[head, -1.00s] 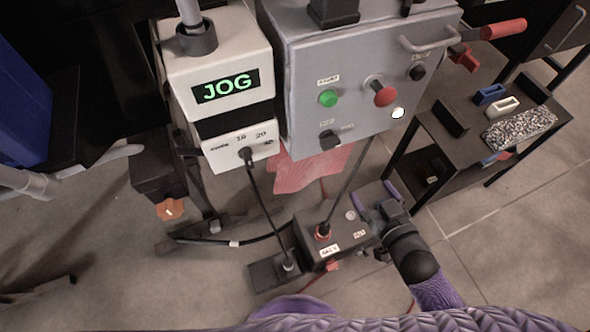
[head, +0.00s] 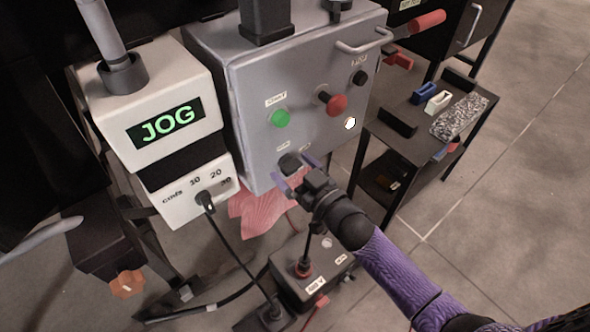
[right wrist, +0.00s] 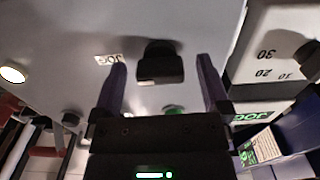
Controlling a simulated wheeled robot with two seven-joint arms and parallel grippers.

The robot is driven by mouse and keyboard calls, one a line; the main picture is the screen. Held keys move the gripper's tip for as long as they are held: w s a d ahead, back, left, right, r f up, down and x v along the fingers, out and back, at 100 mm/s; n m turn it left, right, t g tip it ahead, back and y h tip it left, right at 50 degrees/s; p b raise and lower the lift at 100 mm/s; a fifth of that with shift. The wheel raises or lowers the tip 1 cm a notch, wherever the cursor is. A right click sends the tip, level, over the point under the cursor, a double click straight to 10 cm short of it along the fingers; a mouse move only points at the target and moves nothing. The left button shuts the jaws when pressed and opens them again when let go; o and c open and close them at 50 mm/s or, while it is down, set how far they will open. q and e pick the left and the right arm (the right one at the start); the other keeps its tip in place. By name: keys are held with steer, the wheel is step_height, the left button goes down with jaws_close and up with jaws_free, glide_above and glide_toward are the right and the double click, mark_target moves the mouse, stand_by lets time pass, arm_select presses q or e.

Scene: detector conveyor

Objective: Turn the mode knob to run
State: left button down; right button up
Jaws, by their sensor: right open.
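The mode knob (head: 289,163) is a black knob low on the front of the grey control box (head: 240,125). In the right wrist view the knob (right wrist: 161,64) sits between the two finger lines, with a small label reading JOG (right wrist: 108,59) beside it. My right gripper (head: 295,177) is open, its purple fingers pointing at the panel just below and around the knob. In the right wrist view the gripper (right wrist: 163,80) shows both fingers apart, with gaps to the knob on both sides. The display (head: 166,124) reads JOG in green. The left gripper is not in view.
A black box (head: 305,272) stands below. A dark shelf (head: 410,145) is at right.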

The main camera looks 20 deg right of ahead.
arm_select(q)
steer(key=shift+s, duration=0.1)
arm_select(e)
steer(key=shift+c, duration=0.3)
steer(key=c, duration=1.2)
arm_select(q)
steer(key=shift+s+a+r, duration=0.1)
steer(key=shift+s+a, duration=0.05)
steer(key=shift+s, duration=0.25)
